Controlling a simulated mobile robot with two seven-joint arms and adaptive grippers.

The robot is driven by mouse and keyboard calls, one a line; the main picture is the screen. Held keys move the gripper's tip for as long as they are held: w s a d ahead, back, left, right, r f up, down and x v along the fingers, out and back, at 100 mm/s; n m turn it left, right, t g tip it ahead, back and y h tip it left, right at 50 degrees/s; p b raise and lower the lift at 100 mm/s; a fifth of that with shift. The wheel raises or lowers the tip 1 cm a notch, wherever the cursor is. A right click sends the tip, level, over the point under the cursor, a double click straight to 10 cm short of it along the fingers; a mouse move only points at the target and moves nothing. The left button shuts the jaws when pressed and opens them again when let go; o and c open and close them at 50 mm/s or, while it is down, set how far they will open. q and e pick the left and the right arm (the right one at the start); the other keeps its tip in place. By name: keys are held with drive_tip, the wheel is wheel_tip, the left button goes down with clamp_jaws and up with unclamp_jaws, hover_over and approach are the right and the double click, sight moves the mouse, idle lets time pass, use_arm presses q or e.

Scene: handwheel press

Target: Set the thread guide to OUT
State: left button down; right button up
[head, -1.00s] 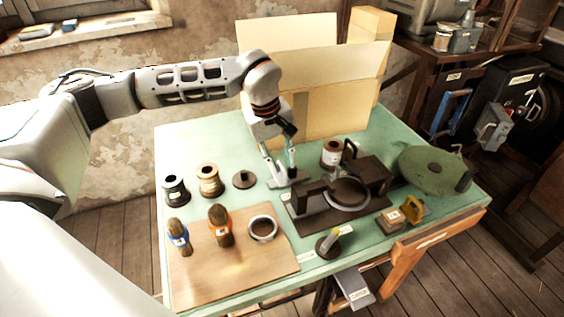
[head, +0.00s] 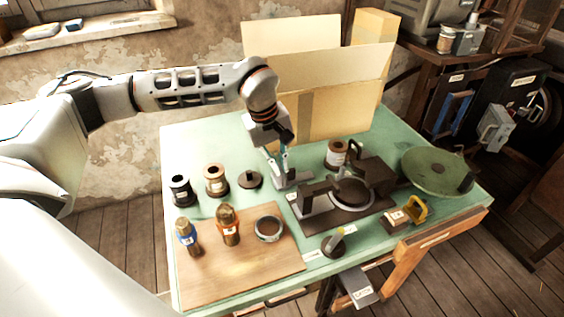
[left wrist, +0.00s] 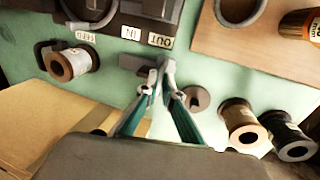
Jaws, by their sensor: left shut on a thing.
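The thread guide has a grey base (head: 294,180) on the green table, beside the dark press. In the left wrist view, the base (left wrist: 132,62) has a pale grey upright piece (left wrist: 166,72) at its right end, in line with the OUT label (left wrist: 160,41). The IN label (left wrist: 130,33) is to the left of it. My left gripper (head: 278,166) reaches down to the guide. In the wrist view its fingers (left wrist: 161,92) are shut on the upright piece, partly hiding it. My right gripper is not in view.
A round dark disc (head: 250,179) and spools (head: 215,181) stand left of the guide. Another spool (head: 336,154) stands behind the press (head: 350,192). A cardboard box (head: 325,105) closes off the back. A wooden board (head: 240,265) lies in front.

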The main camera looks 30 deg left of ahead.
use_arm(q)
drive_tip(key=c, duration=2.2)
unclamp_jaws()
drive_tip(key=shift+s+a+f, duration=0.1)
drive_tip(key=shift+s+f, duration=0.05)
drive_tip(key=shift+s, duration=0.15)
drive_tip(key=shift+o, duration=0.2)
drive_tip(key=shift+f, duration=0.1)
drive_tip(key=shift+w+a+r+p, duration=0.1)
drive_tip(key=shift+r+p, duration=0.5)
drive_tip(key=shift+r, duration=0.25)
drive_tip(key=shift+p+v, duration=0.7)
drive_tip(key=shift+v, duration=3.15)
drive_tip(key=shift+r, duration=0.1)
drive_tip(key=w+d+r+v, duration=0.1)
drive_tip(key=w+d+v, duration=0.1)
drive_tip(key=v, duration=0.9)
hover_over(281, 170)
drive_tip(key=s+a, duration=0.3)
drive_tip(key=s, duration=0.1)
drive_tip(key=shift+w, duration=0.15)
